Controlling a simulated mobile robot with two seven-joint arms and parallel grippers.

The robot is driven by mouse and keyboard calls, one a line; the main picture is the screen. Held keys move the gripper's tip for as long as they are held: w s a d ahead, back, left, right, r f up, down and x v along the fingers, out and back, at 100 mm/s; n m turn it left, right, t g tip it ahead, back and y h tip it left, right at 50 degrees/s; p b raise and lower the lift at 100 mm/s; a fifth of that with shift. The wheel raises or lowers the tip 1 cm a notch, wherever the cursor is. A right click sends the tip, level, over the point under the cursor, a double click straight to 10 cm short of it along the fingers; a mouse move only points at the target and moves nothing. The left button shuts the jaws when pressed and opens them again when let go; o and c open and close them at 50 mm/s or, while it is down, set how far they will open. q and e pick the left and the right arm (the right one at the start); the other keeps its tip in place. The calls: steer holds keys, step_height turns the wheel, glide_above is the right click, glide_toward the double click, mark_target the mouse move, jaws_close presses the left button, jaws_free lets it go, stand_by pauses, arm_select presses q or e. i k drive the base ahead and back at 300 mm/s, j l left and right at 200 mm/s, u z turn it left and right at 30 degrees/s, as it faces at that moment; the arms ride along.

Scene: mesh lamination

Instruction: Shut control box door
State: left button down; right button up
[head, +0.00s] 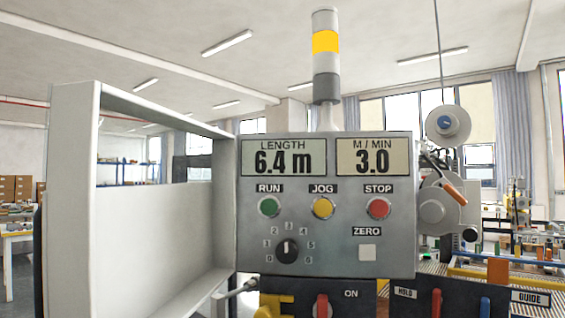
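The control box (327,205) stands in the middle of the head view. Its grey front carries two lit displays, reading 6.4 m and 3.0, with green, yellow and red buttons, a dial and a ZERO button. The pale door (140,235) stands open to the left of the box front, swung out toward me. It has a raised rim and an opening in its upper part, through which the room shows. Its lower edge is partly cut off by the picture. Neither of my grippers shows.
A signal tower (325,60) with a yellow band rises above the box. Below the box are a red switch (322,306) and a yellow part (272,305). A spool (448,125) and machine parts stand close on the right. Shelves and benches are far behind.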

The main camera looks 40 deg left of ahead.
mark_target(158, 251)
steer(key=k+j+u, duration=0.15)
steer(key=j, duration=0.2)
steer(key=k+j+u, duration=0.15)
steer(key=j, duration=0.2)
steer(key=j+u, duration=0.1)
steer(key=j, duration=0.3)
steer(key=k+j+u, duration=0.15)
steer(key=j, duration=0.25)
